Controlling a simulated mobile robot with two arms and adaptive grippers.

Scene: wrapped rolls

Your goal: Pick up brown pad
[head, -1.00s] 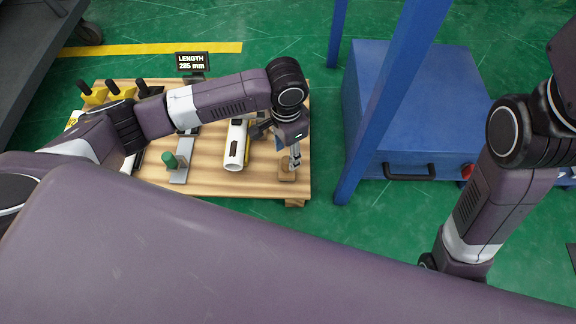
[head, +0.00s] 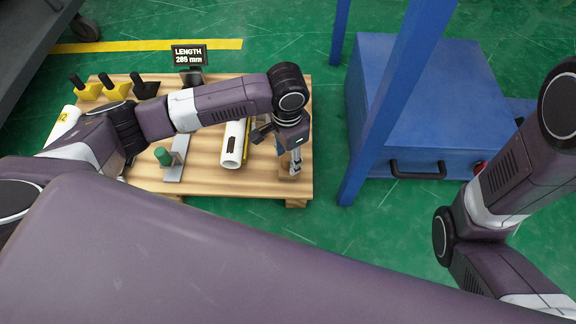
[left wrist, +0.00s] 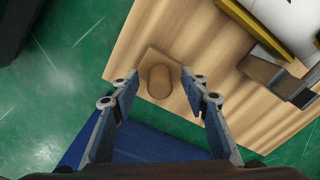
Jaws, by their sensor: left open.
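The brown pad (left wrist: 159,80) is a small brown block with a rounded knob on a flat square base. It sits at the wooden board's corner in the left wrist view. In the head view the pad (head: 286,171) is at the board's right front, partly hidden by my gripper. My left gripper (head: 295,163) points down over it. In the left wrist view the open fingers (left wrist: 159,92) stand on either side of the pad, with a gap on both sides. My right gripper is out of view.
The wooden board (head: 216,184) also bears a white roll (head: 233,145), a green-topped post (head: 163,157), yellow and black holders (head: 117,88) and a length display (head: 188,56). A blue cabinet (head: 415,125) and blue post (head: 385,115) stand to the right. Green floor lies between.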

